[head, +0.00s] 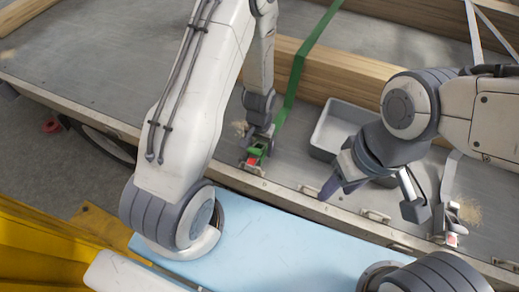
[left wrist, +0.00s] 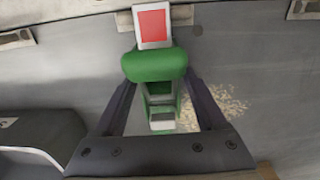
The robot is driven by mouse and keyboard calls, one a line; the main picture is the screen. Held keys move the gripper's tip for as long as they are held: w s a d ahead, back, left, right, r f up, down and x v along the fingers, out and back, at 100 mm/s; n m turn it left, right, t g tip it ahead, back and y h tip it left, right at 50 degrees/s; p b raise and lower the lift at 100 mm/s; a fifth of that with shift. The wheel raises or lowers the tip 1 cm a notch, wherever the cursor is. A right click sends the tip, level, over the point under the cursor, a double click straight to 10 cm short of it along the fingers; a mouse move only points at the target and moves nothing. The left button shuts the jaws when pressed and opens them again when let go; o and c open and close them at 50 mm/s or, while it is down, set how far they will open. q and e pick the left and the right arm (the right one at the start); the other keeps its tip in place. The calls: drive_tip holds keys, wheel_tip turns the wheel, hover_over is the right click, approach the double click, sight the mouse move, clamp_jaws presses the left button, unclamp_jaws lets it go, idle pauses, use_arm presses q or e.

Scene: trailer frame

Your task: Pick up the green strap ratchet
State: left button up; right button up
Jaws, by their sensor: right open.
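The green strap ratchet (head: 256,151) sits at the trailer's near edge, at the lower end of the green strap (head: 296,75). In the left wrist view the ratchet (left wrist: 154,66) has a wide green handle and a red-and-white tag at its far end. My left gripper (head: 260,134) is right over it in the head view. In the left wrist view its two dark fingers (left wrist: 163,100) stand on either side of the ratchet, spread, with gaps beside the narrower body. My right gripper (head: 372,197) is open and empty above the trailer edge, right of the ratchet.
A grey tray (head: 335,129) stands on the trailer bed beside the wooden beams (head: 318,78). Another ratchet with a white strap (head: 449,215) is at the right. A light blue surface (head: 270,240) lies in front, with a yellow structure (head: 45,250) at left.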

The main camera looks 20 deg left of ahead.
use_arm(q)
clamp_jaws()
drive_tip(key=shift+r, duration=0.1)
